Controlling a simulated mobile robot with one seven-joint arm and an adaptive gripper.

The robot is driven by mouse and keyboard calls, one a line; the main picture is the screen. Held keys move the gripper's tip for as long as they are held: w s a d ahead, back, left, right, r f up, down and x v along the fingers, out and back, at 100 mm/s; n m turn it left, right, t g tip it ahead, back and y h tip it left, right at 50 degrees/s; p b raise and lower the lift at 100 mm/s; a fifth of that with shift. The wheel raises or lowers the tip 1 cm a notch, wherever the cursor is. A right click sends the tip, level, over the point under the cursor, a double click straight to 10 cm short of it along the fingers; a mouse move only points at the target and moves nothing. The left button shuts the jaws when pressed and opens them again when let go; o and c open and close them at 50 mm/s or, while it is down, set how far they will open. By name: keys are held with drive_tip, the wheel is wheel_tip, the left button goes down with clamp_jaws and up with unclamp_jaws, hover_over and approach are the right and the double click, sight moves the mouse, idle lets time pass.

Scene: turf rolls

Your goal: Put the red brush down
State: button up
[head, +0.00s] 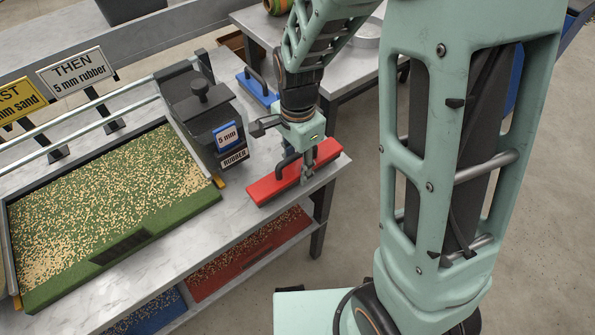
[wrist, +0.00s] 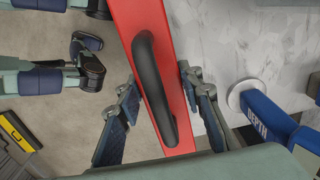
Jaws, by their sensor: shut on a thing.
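The red brush (head: 272,187) is a long red block with a black loop handle, at the right end of the grey bench top (head: 205,222) in the head view. My gripper (head: 306,166) points down over it and is shut on it. In the wrist view the brush (wrist: 146,22) runs from top to bottom, with its black handle (wrist: 152,85) along the middle. The fingers of my gripper (wrist: 157,80) lie on either side of the brush. Floor shows left of the brush and bench top right of it. Whether its underside touches the bench cannot be told.
A dark hopper (head: 203,110) marked "5 mm" and "RUBBER" stands left of the brush, by a green turf tray (head: 110,205) strewn with granules. A blue brush (head: 257,90) lies behind. Red (head: 240,262) and blue (head: 150,315) bins sit below. Bench top near the hopper is partly clear.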

drive_tip(key=shift+f, duration=0.75)
drive_tip(key=shift+f+b, duration=0.2)
drive_tip(key=shift+b, duration=0.1)
drive_tip(key=o, duration=1.2)
drive_tip(key=shift+c, duration=0.2)
drive_tip(key=shift+r, duration=0.15)
wheel_tip(320, 180, up, 12)
drive_tip(key=shift+r+p, duration=0.1)
drive_tip(key=shift+p, duration=1.15)
